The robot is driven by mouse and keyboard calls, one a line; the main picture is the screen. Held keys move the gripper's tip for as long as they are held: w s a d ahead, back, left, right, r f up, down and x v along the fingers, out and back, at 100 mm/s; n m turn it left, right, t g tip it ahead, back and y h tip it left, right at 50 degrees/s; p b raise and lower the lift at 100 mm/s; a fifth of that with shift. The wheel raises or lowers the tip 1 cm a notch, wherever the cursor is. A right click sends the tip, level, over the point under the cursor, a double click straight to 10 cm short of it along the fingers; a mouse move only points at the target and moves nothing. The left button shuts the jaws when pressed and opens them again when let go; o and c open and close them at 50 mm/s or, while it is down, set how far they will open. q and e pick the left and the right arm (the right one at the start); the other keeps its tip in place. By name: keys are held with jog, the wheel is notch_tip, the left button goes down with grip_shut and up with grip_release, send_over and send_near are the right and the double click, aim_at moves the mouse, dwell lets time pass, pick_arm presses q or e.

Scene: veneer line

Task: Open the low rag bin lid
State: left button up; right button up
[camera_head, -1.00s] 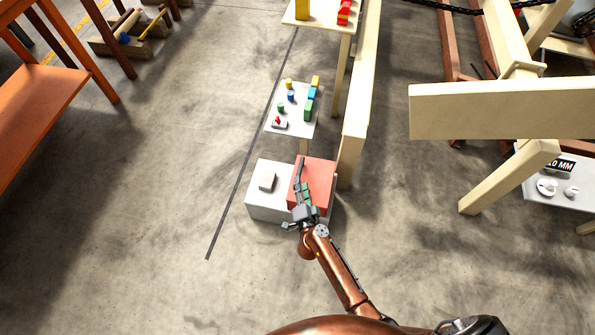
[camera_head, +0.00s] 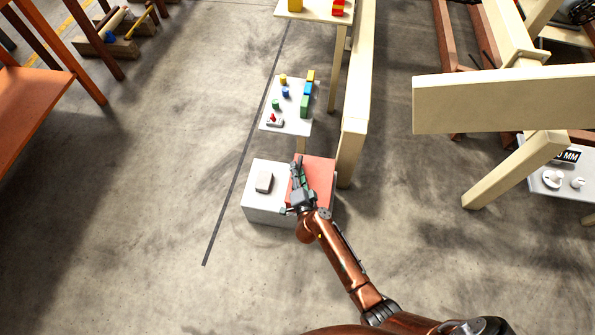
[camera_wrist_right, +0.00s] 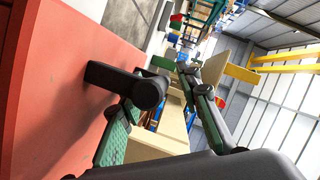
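The low rag bin is a grey box (camera_head: 262,207) on the floor with a red lid (camera_head: 323,180) over its right part. In the right wrist view the lid (camera_wrist_right: 55,85) fills the left side, and a black handle (camera_wrist_right: 125,83) stands out from it. My right gripper (camera_head: 297,168) is over the lid's left edge. In the wrist view its green-padded fingers (camera_wrist_right: 157,95) are apart, with the handle close by the left finger's tip. I cannot tell whether they touch. The lid appears down. My left gripper is not in view.
Behind stands a small table (camera_head: 290,128) with coloured blocks and a red-topped switch. A cream beam (camera_head: 357,115) runs close on the right.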

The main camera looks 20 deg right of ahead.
jog(key=shift+c, duration=0.5)
grip_shut()
